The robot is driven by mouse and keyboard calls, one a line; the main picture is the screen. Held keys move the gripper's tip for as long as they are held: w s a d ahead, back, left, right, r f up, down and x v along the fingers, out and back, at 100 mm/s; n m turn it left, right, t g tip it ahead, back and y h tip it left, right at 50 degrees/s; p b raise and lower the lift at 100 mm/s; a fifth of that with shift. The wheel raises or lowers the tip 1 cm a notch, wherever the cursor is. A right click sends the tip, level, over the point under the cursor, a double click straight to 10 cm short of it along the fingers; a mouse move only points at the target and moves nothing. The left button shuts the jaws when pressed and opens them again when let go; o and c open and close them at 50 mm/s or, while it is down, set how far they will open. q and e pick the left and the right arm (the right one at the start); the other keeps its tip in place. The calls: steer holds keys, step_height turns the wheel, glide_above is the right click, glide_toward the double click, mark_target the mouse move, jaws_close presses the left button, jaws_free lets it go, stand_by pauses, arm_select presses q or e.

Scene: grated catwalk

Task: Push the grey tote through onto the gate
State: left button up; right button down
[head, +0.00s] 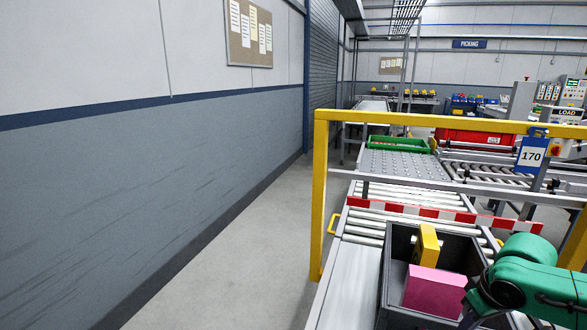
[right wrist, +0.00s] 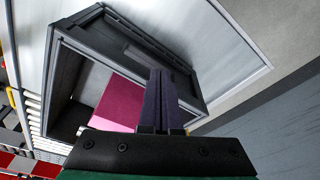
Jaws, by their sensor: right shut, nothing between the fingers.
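The grey tote (head: 460,252) stands on the roller conveyor in the lower right of the head view. It holds a yellow box (head: 428,245) and a pink box (head: 433,291). The tote (right wrist: 130,38) also shows in the right wrist view, with the pink box (right wrist: 118,101) inside. My right gripper (right wrist: 162,82) is shut and empty, its fingers in front of the tote's wall; I cannot tell whether they touch. In the head view my green right arm covers the tote's near right corner. My left gripper is not in view.
A yellow frame (head: 319,195) with a sign reading 170 (head: 533,152) spans the conveyor. A red-and-white striped bar (head: 440,213) crosses the rollers beyond the tote. A ball-transfer table (head: 400,165) with a green tray (head: 398,144) lies farther on. The floor at left is clear.

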stand_by(0.4)
step_height(320, 180, down, 6)
steer(key=b, duration=0.3)
steer(key=shift+r, duration=0.25)
steer(key=shift+r, duration=0.1)
